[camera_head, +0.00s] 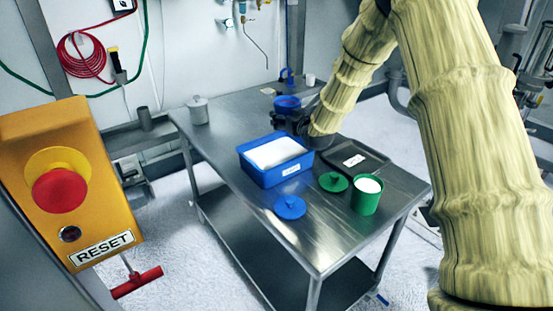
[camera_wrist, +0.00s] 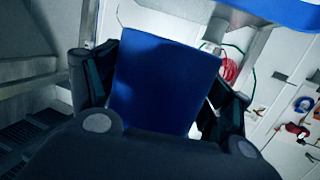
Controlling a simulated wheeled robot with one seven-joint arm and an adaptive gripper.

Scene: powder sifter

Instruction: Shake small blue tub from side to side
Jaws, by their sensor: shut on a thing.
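The small blue tub (camera_head: 287,103) shows in the head view near the back of the steel table, partly hidden by my gripper (camera_head: 290,121). In the wrist view, its blue wall (camera_wrist: 165,75) fills the space between the two dark fingers of my gripper (camera_wrist: 160,90), one on each side. My gripper is shut on the tub. I cannot tell whether the tub touches the table.
A large blue tub (camera_head: 246,168) of white powder stands in front of my gripper on the steel table (camera_head: 225,180). A blue lid (camera_head: 290,207), green lid (camera_head: 334,182), green tub (camera_head: 363,198) and dark tray (camera_head: 375,155) lie nearby. A metal canister (camera_head: 198,112) stands back left.

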